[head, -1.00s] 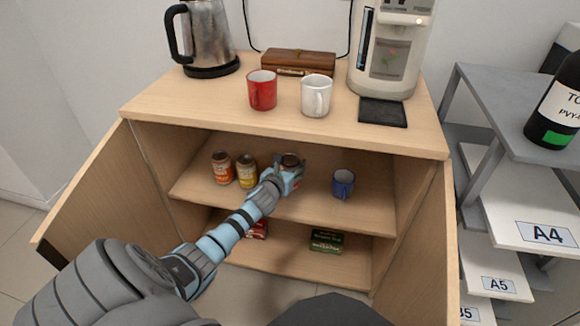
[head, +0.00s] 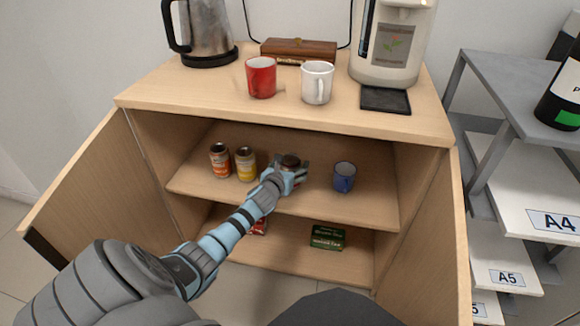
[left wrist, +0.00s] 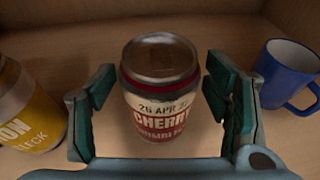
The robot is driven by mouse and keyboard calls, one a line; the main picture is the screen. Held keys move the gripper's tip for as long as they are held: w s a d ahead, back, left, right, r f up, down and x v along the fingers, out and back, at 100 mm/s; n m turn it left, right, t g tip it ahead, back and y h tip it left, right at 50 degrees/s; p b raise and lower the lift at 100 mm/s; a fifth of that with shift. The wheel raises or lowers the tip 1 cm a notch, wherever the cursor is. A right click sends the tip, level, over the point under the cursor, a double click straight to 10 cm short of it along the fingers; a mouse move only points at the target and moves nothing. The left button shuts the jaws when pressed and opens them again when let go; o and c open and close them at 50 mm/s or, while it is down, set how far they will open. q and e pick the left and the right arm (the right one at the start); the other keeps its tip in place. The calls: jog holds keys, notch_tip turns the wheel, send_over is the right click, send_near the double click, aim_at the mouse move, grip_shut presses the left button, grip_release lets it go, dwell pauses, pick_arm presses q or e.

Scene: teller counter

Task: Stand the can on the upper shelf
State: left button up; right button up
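The can, with a dark red and cream label reading "CHERRY" (left wrist: 160,95), stands upright on the upper shelf (head: 225,193) of the open cabinet. Its dark top (head: 290,161) shows in the head view, with its lower part hidden by my gripper. My left gripper (head: 290,177) reaches in from the front. In the left wrist view its two fingers (left wrist: 160,105) are on either side of the can, with a small gap at each side, so it is open. My right gripper is not in view.
Orange-labelled (head: 220,161) and yellow-labelled (head: 245,164) cans stand left of the gripper, a blue mug (head: 344,177) right. A green box (head: 327,237) and a partly hidden red item (head: 260,227) are below. Open doors (head: 85,190) flank the cabinet; cups (head: 261,78) stand on top.

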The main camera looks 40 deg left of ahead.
pick_arm(q)
jog(key=shift+r, duration=0.15)
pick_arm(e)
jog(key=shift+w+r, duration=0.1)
pick_arm(q)
jog(key=p+v, duration=0.4)
jog(key=v, duration=0.3)
jog(key=shift+w+r, duration=0.1)
jog(key=shift+r, duration=0.05)
jog(key=p+v, duration=0.1)
jog(key=v, duration=0.4)
jog(key=shift+d+p, duration=0.1)
jog(key=shift+p, duration=0.25)
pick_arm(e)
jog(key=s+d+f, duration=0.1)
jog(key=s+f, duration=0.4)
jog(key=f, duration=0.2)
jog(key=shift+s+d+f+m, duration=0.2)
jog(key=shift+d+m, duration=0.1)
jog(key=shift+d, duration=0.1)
